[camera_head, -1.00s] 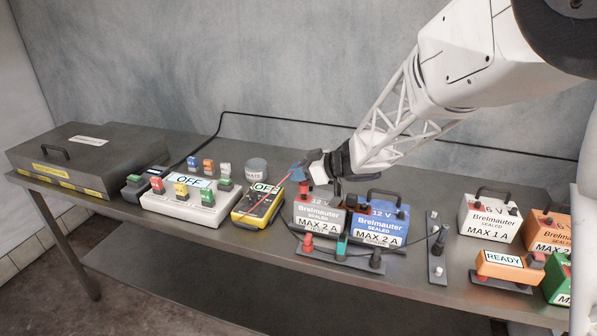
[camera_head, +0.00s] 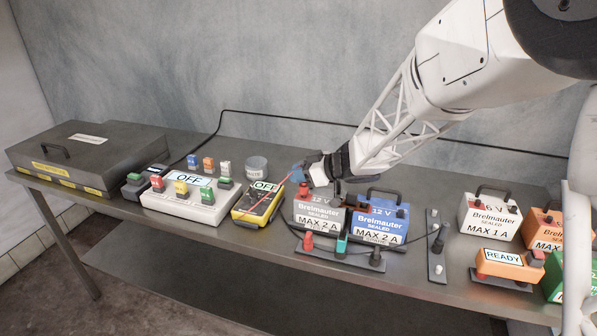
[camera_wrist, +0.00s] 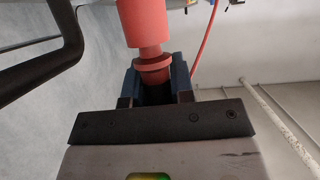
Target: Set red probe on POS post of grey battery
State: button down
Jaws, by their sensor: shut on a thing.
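The grey battery (camera_head: 316,217), marked 12 V, stands on the bench left of a blue 12 V battery (camera_head: 378,224). My gripper (camera_head: 299,174) is at the grey battery's top left, above a small red part (camera_head: 303,188); I cannot tell whether this is the probe or the POS post. In the wrist view, my gripper's blue fingers (camera_wrist: 155,85) are shut on the red probe (camera_wrist: 143,25), a thick red cylinder with a collar. A red lead (camera_wrist: 205,40) passes beside it. The probe's tip and any contact with the post cannot be made out.
A yellow meter (camera_head: 257,202) reading OFF and a white switch box (camera_head: 186,205) stand to the left. A terminal strip (camera_head: 340,258) lies in front of the batteries. A black battery handle (camera_wrist: 45,50) is close by in the wrist view. More batteries stand at right.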

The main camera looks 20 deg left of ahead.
jog(key=shift+f, duration=0.15)
jog(key=shift+r, duration=0.7)
dwell(3.2)
dwell(0.4)
jog(key=w+d+r+m+t+h, duration=0.25)
jog(key=w+d+m+t, duration=0.25)
jog(key=w+d, duration=0.35)
jog(key=w+d+r+m+t+h, duration=0.2)
jog(key=w+d+r+m+t, duration=0.15)
jog(key=w+d, duration=0.55)
jog(key=w+d+f+m+t+h, duration=0.1)
jog(key=d+f+m+h, duration=0.1)
jog(key=d, duration=0.6)
jog(key=w+d+f+m+t+h, duration=0.1)
jog(key=d+m+h, duration=0.3)
jog(key=d, duration=0.4)
jog(key=w+d+f+m+t+h, duration=0.1)
jog(key=d+f+m+t+h, duration=0.1)
jog(key=d, duration=0.6)
jog(key=shift+d+f+m+h, duration=0.35)
jog(key=shift+f+m+h, duration=0.1)
jog(key=shift+h, duration=0.1)
